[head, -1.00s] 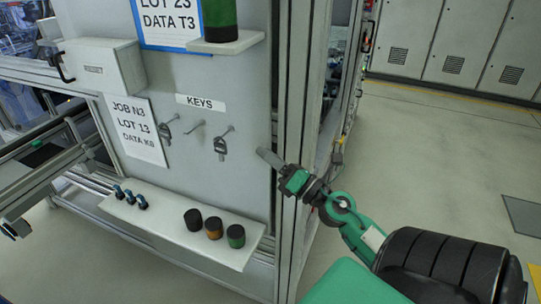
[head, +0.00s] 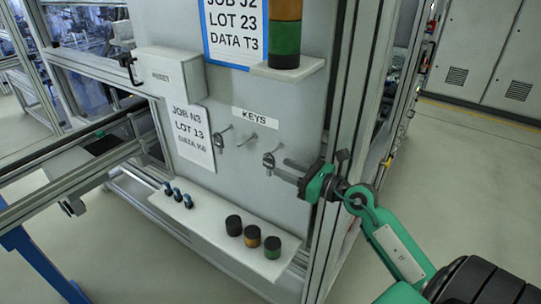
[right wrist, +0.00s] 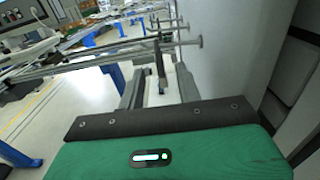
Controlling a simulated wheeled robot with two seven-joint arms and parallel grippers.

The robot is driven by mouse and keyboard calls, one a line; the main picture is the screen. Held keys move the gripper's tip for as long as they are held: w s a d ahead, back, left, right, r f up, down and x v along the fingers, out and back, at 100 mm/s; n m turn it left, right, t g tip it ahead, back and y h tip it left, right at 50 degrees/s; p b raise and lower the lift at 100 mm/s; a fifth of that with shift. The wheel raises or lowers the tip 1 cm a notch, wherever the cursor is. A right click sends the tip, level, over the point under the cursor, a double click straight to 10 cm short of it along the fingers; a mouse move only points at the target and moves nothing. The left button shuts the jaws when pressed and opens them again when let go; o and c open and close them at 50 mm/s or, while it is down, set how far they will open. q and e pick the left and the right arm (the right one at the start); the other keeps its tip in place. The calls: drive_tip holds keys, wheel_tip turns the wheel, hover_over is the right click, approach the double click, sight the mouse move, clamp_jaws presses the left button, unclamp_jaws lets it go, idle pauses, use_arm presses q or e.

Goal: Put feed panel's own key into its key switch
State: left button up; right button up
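Two keys hang under the KEYS label (head: 255,117) on the grey board: a left key (head: 219,140) and a right key (head: 268,161). The middle hook (head: 251,139) is bare. Any marking that tells which key is the feed panel's is too small to read. My right gripper (head: 283,171) is at the right key. In the right wrist view its two grey fingers (right wrist: 160,88) stand apart, with a dark hanging key (right wrist: 160,62) in the gap between them; I cannot tell whether they touch it. My left gripper is out of view. I cannot identify the key switch.
A shelf (head: 205,222) below carries blue-topped pieces and several dark, orange and green cylinders. A small upper shelf (head: 287,70) holds a stack light. A grey box (head: 168,73) is at upper left. A metal frame post (head: 345,110) stands right of the board.

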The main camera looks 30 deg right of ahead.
sight(269, 159)
drive_tip(key=p+x, duration=0.2)
drive_tip(key=x, duration=0.4)
clamp_jaws()
unclamp_jaws()
idle(0.4)
